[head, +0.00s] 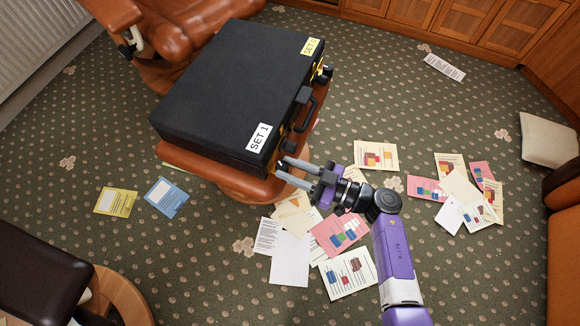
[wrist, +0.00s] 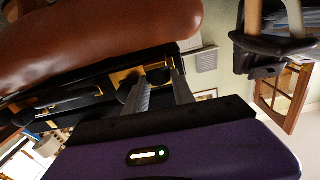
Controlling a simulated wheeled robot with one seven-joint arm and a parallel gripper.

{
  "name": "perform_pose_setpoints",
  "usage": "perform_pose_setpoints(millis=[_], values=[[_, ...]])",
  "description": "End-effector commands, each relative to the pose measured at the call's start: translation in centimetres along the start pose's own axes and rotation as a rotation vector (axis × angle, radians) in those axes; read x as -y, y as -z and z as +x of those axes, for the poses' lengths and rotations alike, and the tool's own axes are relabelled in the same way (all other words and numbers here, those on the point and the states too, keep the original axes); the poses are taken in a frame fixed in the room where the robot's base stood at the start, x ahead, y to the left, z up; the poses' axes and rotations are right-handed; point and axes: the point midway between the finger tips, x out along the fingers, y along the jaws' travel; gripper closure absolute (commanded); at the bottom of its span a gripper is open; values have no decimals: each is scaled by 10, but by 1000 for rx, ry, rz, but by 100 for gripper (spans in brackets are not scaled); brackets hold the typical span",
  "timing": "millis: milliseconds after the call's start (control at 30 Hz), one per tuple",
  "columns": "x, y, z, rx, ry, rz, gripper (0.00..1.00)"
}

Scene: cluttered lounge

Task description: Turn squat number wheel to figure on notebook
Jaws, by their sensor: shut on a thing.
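A large black case (head: 225,90) lies closed on a brown leather stool. White and yellow labels on it read "SET 1" (head: 259,138) and apparently "SET 6" (head: 311,46). My gripper (head: 279,170) is at the case's near front corner, below the "SET 1" label. In the wrist view its fingers (wrist: 162,86) reach to a brass plate on the case front and are shut on a small dark wheel (wrist: 158,75), mostly hidden between them. The wheel's figures cannot be read. I cannot tell which paper is the notebook; a yellow one (head: 116,202) and a blue one (head: 166,196) lie on the carpet.
The stool (head: 215,163) stands under the case. Several papers (head: 347,274) are scattered on the carpet beneath my arm and to the right. A leather chair stands behind.

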Motion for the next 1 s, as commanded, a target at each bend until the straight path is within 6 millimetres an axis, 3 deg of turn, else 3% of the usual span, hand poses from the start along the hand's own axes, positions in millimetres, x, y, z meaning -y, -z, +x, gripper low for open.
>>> perform_pose_setpoints(millis=[233, 267, 300, 667, 1000], values=[[1, -2, -1, 1, 1, 4, 100], [1, -2, -1, 1, 1, 4, 68], [1, -2, -1, 1, 1, 4, 61], [0, 0, -4, 0, -1, 3, 61], [0, 2, -53, 0, -3, 5, 61]])
